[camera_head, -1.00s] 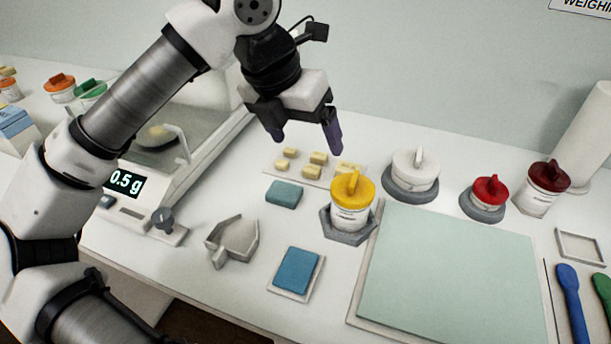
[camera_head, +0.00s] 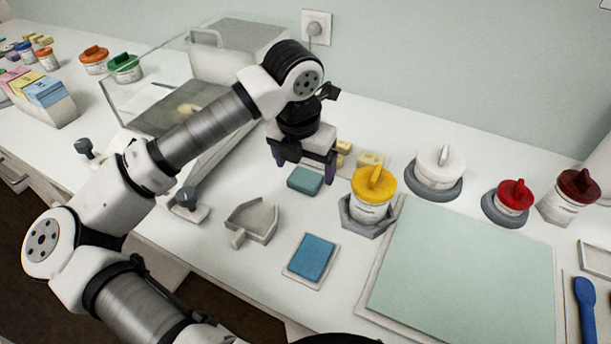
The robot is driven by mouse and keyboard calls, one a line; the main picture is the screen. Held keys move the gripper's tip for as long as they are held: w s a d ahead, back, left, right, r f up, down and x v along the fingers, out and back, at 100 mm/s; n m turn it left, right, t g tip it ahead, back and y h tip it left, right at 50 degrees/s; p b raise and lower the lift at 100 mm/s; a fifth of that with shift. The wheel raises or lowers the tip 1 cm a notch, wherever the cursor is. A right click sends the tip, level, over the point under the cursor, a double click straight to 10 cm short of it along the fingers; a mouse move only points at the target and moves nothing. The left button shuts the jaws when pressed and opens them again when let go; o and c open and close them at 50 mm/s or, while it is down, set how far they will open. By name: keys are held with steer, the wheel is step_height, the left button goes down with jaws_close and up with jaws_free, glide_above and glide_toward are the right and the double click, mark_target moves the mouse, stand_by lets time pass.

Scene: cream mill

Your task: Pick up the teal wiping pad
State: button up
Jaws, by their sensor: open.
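The teal wiping pad (camera_head: 305,181) lies flat on the white counter, left of the yellow-lidded jar. It is a small rounded block, fully in view apart from its back edge near the fingers. My gripper (camera_head: 304,171) is open and points down just above and behind the pad, one dark finger to each side of it in the picture. Nothing is between the fingers. I cannot tell the exact height of the fingertips over the counter.
The yellow-lidded jar (camera_head: 373,196) stands close to the right finger. Cream blocks (camera_head: 370,159) lie behind the gripper. A grey scoop tray (camera_head: 253,221) and a blue pad (camera_head: 311,256) are in front. A pale green mat (camera_head: 463,270) covers the right.

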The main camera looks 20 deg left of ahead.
mark_target(305, 177)
steer(key=shift+w+f, duration=0.2)
steer(key=shift+f, duration=0.55)
steer(key=shift+w+f, duration=0.15)
steer(key=shift+f, duration=0.6)
steer(key=shift+c, duration=0.4)
steer(key=c, duration=1.1)
steer(key=shift+r, duration=0.1)
step_height(305, 177, up, 20)
steer(key=shift+f+b, duration=0.1)
steer(key=shift+b, duration=1.1)
steer(key=o, duration=0.4)
steer(key=shift+c, duration=1.1)
